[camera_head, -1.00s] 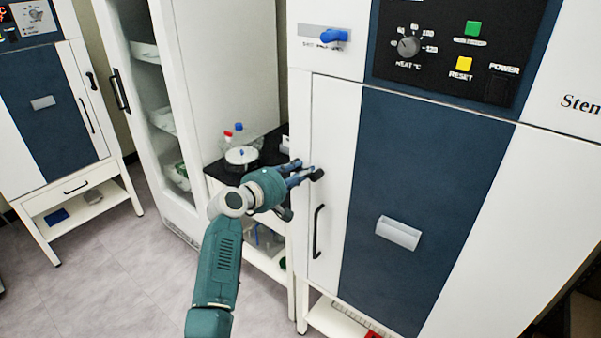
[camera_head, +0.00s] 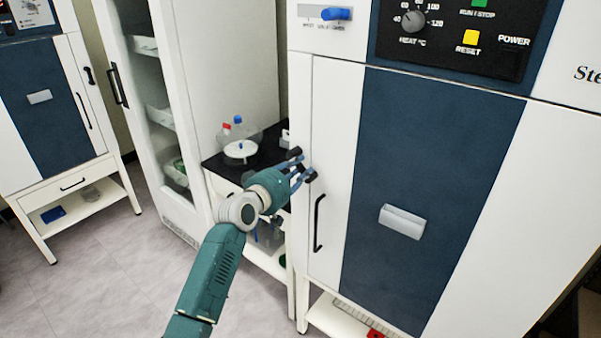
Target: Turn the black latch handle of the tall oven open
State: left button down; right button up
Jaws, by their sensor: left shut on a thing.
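The tall oven (camera_head: 335,130) fills the right side, white with a dark blue door panel (camera_head: 425,150). Its black latch handle is at the left edge of the door front, above the long black pull handle (camera_head: 318,223). My left gripper (camera_head: 302,165) reaches it from the left, its blue fingers one above the other. The gripper is shut on the latch handle, which the fingers and dark fingertips largely hide. I cannot tell the latch's exact angle. The oven door looks closed. My right gripper is not in view.
A black-topped side table (camera_head: 270,150) with glassware stands left of the oven, close behind my left arm. A tall white glass-door cabinet (camera_head: 190,100) and another oven (camera_head: 45,110) stand farther left. The floor (camera_head: 110,270) at lower left is clear.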

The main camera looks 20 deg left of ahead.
pick_arm(q)
jog(key=shift+w+a+f+m+t+y+b, duration=0.15)
jog(key=shift+a+f+m+t+b, duration=0.3)
jog(key=shift+m+b, duration=0.75)
jog(key=shift+w+a+f+m+t+y+b, duration=0.1)
jog(key=shift+w+a+f+m+t+b, duration=0.3)
jog(key=shift+m, duration=1.35)
jog(key=shift+s+a+f+m+t+y+b, duration=0.1)
jog(key=shift+a+f+m+b, duration=0.15)
jog(key=shift+a+m+b, duration=0.7)
jog(key=shift+d+m, duration=0.35)
jog(key=shift+m, duration=0.25)
jog(key=c, duration=1.4)
grip_release()
jog(key=s+a, duration=0.2)
jog(key=s, duration=0.9)
jog(key=shift+s, duration=0.4)
